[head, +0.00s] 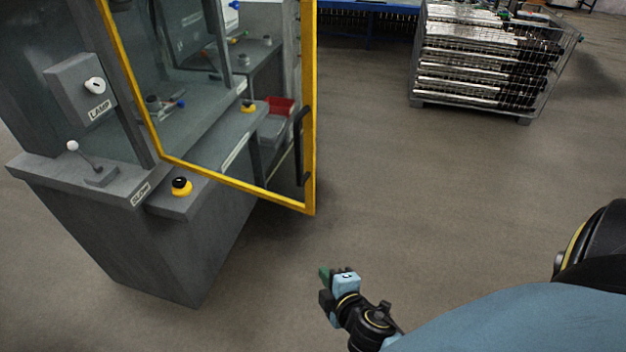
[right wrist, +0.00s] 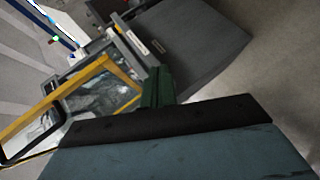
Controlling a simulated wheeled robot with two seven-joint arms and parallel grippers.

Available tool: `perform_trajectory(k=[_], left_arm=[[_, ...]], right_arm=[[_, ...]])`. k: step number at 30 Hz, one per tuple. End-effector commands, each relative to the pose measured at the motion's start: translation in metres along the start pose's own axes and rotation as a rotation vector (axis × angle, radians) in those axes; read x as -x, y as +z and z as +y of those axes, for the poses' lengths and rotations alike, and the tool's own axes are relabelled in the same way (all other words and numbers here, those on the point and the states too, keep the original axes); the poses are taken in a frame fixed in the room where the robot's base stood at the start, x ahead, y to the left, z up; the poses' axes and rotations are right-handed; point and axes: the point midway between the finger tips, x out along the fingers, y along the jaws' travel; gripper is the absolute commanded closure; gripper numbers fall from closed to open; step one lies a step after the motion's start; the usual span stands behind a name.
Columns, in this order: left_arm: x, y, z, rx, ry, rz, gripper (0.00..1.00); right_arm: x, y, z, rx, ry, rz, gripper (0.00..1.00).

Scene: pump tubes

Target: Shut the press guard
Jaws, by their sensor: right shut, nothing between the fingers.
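The press guard (head: 311,120) is a yellow-framed clear door on the grey press (head: 180,240). It stands swung open, out from the press front. A black upright handle (head: 300,145) is on its free edge. My right gripper (head: 325,284) is shut and empty, below and slightly right of the guard's lower corner in the head view, apart from it. In the right wrist view the green fingers (right wrist: 158,88) show in front of the yellow guard frame (right wrist: 100,66). My left gripper is not in view.
A wire crate of metal tubes (head: 490,60) stands on the floor at the back right. A lamp switch box (head: 82,85), a lever (head: 88,165) and a yellow-black button (head: 181,187) are on the press. The floor between press and crate is clear.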

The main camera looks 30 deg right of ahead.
Motion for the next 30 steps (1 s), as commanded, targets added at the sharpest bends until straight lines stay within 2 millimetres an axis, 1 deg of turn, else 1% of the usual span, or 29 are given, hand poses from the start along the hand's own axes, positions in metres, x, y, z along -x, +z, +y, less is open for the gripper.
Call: perform_trajectory(k=[1, 2, 3, 6, 9, 13, 17, 20, 24, 30], left_arm=[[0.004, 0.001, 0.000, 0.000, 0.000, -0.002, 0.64], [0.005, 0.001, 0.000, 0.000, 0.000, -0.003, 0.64], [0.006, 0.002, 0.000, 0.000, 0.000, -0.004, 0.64], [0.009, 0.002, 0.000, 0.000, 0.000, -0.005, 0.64], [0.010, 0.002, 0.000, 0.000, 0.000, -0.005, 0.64], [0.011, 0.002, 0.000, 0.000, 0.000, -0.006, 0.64], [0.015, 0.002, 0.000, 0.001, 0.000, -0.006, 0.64], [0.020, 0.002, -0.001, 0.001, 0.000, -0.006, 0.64], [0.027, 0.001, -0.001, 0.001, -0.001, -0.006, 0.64], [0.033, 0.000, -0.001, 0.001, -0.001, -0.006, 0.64]], right_arm=[[0.011, -0.010, 0.041, 0.047, 0.086, 0.011, 1.00], [0.018, -0.014, 0.061, 0.073, 0.133, 0.014, 1.00], [0.027, -0.020, 0.087, 0.105, 0.192, 0.016, 1.00], [0.050, -0.029, 0.138, 0.166, 0.314, 0.010, 1.00], [0.067, -0.035, 0.171, 0.205, 0.398, 0.001, 1.00], [0.077, -0.038, 0.192, 0.228, 0.448, -0.008, 1.00], [0.070, -0.039, 0.200, 0.233, 0.458, -0.008, 1.00], [0.057, -0.040, 0.207, 0.233, 0.459, -0.008, 1.00], [0.035, -0.041, 0.218, 0.232, 0.457, -0.008, 1.00], [0.006, -0.042, 0.230, 0.231, 0.455, -0.008, 1.00]])
